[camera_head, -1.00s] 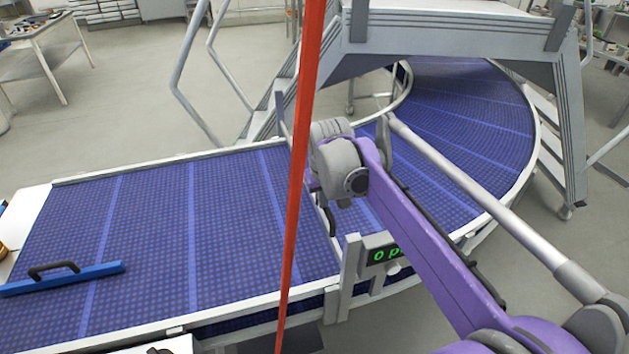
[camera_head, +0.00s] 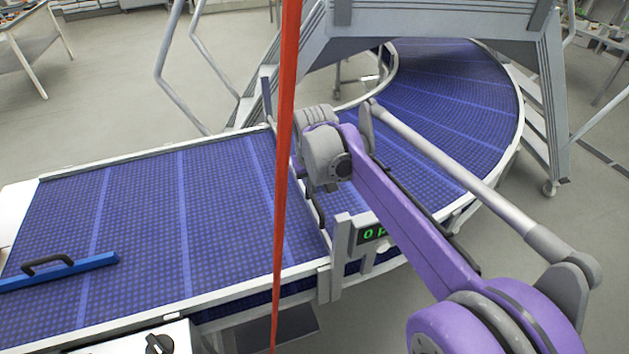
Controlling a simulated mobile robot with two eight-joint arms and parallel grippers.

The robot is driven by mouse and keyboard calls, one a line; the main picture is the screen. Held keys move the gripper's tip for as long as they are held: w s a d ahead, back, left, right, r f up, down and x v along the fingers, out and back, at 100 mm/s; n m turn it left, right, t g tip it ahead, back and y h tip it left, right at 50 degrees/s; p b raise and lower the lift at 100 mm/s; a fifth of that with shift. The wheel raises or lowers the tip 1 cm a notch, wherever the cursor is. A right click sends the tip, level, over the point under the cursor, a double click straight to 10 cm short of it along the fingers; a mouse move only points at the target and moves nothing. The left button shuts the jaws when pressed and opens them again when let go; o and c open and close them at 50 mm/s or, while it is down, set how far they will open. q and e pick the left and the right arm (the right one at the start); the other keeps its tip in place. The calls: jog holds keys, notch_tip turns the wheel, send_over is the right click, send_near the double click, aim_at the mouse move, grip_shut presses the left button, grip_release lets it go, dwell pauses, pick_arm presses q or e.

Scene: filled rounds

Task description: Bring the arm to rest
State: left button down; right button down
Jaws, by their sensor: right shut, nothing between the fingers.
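My right arm, purple with grey joints, reaches in from the lower right. Its grey wrist end, where my right gripper (camera_head: 326,158) sits, is above the inner end of the straight blue conveyor. The gripper is shut and empty; its fingers are mostly hidden behind the wrist. It appears to hang above the belt, but the exact height cannot be told. My left gripper is not in view.
The straight blue conveyor (camera_head: 145,215) joins a curved one (camera_head: 455,95). A blue bar with a black handle (camera_head: 60,272) lies on the left. A thin red upright (camera_head: 283,170) crosses the view. Grey stairs (camera_head: 440,22) stand behind.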

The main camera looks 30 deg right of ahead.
jog(key=v, duration=1)
jog(key=shift+a+r, duration=0.2)
jog(key=s+a+f+n+t, duration=0.1)
jog(key=s+a+f, duration=0.5)
jog(key=s+f, duration=0.3)
jog(key=s+a+f+n+t+y, duration=0.1)
jog(key=s+a+f, duration=0.6)
jog(key=s+f, duration=0.2)
notch_tip(320, 180, down, 2)
jog(key=shift+f+n+t+y, duration=0.15)
jog(key=shift+n+t+y, duration=0.15)
jog(key=shift+n, duration=0.1)
